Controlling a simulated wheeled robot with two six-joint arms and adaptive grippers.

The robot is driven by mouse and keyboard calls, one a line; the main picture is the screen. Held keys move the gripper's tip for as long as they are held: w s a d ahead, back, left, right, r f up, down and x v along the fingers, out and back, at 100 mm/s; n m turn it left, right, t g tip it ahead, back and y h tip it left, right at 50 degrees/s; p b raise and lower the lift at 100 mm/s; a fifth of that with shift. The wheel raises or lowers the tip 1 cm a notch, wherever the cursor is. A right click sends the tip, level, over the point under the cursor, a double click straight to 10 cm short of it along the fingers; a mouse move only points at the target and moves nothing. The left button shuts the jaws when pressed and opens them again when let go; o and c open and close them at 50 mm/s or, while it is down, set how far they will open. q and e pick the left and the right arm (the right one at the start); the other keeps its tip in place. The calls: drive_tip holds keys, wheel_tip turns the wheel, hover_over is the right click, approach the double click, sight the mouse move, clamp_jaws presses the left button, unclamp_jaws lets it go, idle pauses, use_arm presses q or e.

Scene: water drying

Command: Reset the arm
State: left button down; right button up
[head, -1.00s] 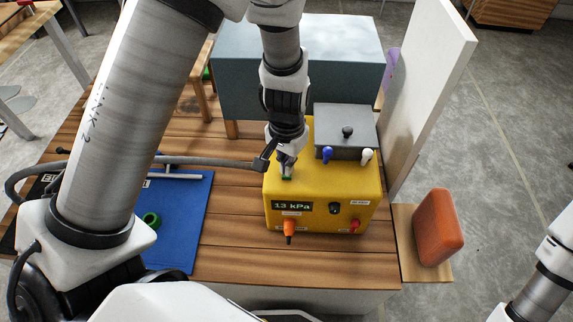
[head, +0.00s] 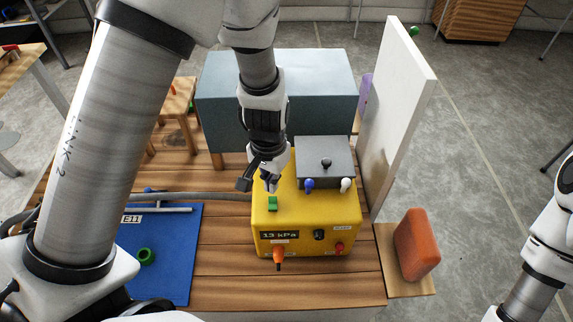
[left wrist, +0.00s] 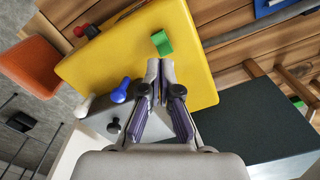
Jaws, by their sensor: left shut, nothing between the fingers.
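A yellow box (head: 343,212) stands on the wooden table, with a display reading 13 kPa on its front. A green switch (head: 272,203) is on its top at the left; it also shows in the left wrist view (left wrist: 161,42). My left gripper (head: 270,184) is just behind and above the green switch, and its fingers (left wrist: 162,72) are closed together with nothing between them. A small gap shows between the fingertips and the switch. Part of my right arm shows at the right edge, but its gripper is out of the picture.
A grey lidded block (head: 324,156) with blue and white knobs sits at the back of the box. A blue-grey bench (head: 315,78) stands behind, a white panel (head: 396,110) to the right. An orange block (head: 416,244) is at right. A blue mat (head: 170,265) holds a green ring (head: 147,256).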

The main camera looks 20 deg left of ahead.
use_arm(q)
drive_tip(key=s+a+f+g+p, duration=0.15)
drive_tip(key=s+f, duration=0.25)
drive_tip(key=s, duration=0.4)
drive_tip(key=s+a+f+g+p, duration=0.1)
drive_tip(key=s+f+p, duration=0.2)
drive_tip(key=s+f, duration=0.3)
drive_tip(key=s+a+f+g+p, duration=0.1)
drive_tip(key=s+a+f+p, duration=0.15)
drive_tip(key=s, duration=0.65)
drive_tip(key=w+t, duration=0.1)
drive_tip(key=w+d+t, duration=0.1)
drive_tip(key=w, duration=0.1)
drive_tip(key=w+n+t, duration=0.1)
drive_tip(key=shift+w+d+f+t, duration=0.25)
drive_tip(key=shift+w+f, duration=0.05)
drive_tip(key=shift+w, duration=0.1)
